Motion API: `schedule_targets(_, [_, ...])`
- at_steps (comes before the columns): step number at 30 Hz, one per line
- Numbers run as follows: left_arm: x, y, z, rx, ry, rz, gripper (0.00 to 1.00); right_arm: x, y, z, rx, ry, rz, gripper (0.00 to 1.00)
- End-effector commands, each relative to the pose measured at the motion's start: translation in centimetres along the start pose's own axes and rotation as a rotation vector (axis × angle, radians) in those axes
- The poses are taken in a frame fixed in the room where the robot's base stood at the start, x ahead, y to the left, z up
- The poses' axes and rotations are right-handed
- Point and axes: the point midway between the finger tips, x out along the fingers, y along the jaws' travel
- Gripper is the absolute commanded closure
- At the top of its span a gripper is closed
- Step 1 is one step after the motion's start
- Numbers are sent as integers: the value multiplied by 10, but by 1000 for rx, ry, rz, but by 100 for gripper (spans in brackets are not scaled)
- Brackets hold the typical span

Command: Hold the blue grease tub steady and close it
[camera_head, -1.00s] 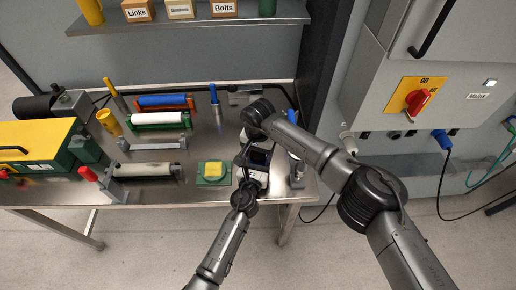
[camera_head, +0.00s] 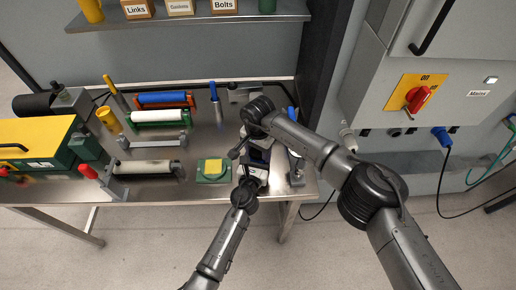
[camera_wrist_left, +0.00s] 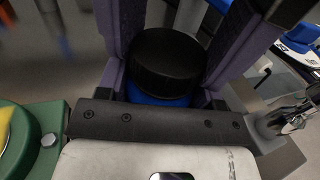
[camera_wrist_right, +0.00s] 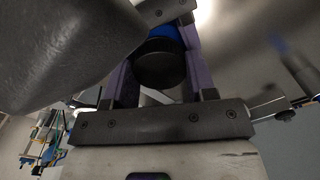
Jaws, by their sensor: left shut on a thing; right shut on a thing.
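The blue grease tub shows in the left wrist view as a blue body (camera_wrist_left: 155,98) under a round black lid (camera_wrist_left: 167,60). My left gripper (camera_wrist_left: 172,75) is shut on the tub, with a finger on either side. In the right wrist view the black lid (camera_wrist_right: 160,66) lies between the fingers of my right gripper (camera_wrist_right: 160,58), which is shut on it, and a strip of blue body (camera_wrist_right: 166,32) shows beyond. The lid is on or against the body; whether it is fully seated I cannot tell. In the head view the grippers mostly hide the tub.
A green block with a yellow top (camera_head: 213,170) stands just left of my grippers. Rollers on stands (camera_head: 157,117) and a yellow cup (camera_head: 109,120) are further left on the steel table (camera_head: 205,140). A grey cabinet with a red switch (camera_head: 418,99) is at the right.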

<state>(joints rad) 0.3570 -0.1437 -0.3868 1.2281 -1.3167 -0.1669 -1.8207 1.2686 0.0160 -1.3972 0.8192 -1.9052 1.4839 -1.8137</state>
Motion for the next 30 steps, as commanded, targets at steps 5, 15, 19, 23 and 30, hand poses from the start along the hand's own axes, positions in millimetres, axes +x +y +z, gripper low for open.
schedule_targets(5, [0, 0, 1, 0, -1, 0, 100, 0, 0, 0, 95, 0, 1, 77])
schedule_targets(15, [0, 0, 1, 0, -1, 1, 100, 0, 0, 0, 94, 0, 1, 38])
schedule_targets(19, [0, 0, 1, 0, -1, 0, 100, 0, 0, 0, 93, 0, 1, 26])
schedule_targets(23, [0, 0, 1, 0, -1, 0, 100, 0, 0, 0, 93, 0, 0, 23])
schedule_targets(30, [0, 0, 1, 0, -1, 0, 100, -4, 0, 0, 92, 1, 0, 23])
